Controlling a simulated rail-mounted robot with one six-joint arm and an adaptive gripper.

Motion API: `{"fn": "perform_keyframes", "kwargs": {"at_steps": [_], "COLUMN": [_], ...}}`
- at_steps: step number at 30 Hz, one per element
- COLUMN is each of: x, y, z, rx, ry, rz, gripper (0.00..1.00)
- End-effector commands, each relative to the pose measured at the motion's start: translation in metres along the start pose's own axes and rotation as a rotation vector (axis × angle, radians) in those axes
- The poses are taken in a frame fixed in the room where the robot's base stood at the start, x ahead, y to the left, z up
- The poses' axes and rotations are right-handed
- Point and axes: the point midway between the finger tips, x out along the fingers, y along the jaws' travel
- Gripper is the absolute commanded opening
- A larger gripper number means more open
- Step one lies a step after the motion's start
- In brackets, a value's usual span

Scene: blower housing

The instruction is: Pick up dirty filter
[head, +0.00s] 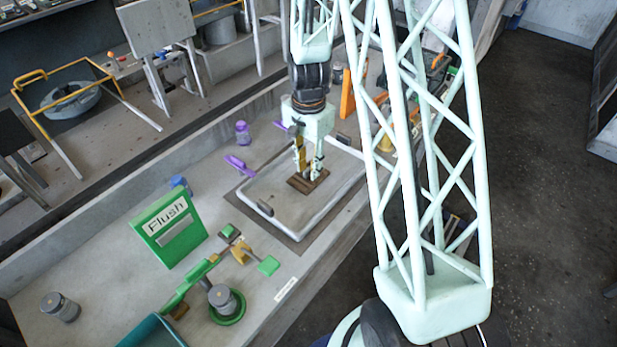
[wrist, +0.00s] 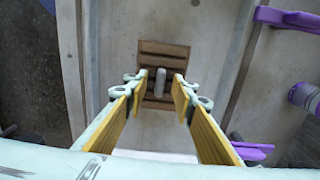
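The dirty filter is a brown slatted block (wrist: 162,50) with a grey upright handle at its middle. In the head view the filter (head: 298,184) lies in the grey housing with a pale raised rim (head: 313,228), towards its back. My gripper (wrist: 161,82) is open, with its yellow-padded fingers on either side of the handle in the wrist view. In the head view my gripper (head: 307,172) points down right over the filter. I cannot tell whether the fingertips touch it. Nothing is held between the fingers.
Purple levers (head: 237,164) and a purple knob (head: 243,132) are beside the housing. A green "Flush" panel (head: 168,228) and a green valve assembly (head: 225,302) stand to the left and front. An orange panel (head: 347,95) stands behind my gripper. The bench between panel and housing is mostly clear.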

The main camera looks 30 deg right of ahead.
Motion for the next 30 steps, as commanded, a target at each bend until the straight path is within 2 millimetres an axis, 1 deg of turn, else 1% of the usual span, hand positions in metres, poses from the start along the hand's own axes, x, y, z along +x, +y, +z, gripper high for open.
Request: {"fn": "perform_keyframes", "kwargs": {"at_steps": [4, 19, 20, 27, 30], "x": [0.0038, 0.0034, 0.0034, 0.0034, 0.0034], "y": [0.0000, 0.0000, 0.0000, 0.0000, 0.0000], "z": [0.0000, 0.0000, 0.0000, 0.0000, 0.0000], "rx": [0.000, 0.000, 0.000, 0.000, 0.000], "ry": [0.000, 0.000, 0.000, 0.000, 0.000], "rz": [0.000, 0.000, 0.000, 0.000, 0.000], "gripper": [0.24, 0.24, 0.23, 0.01, 0.00]}}
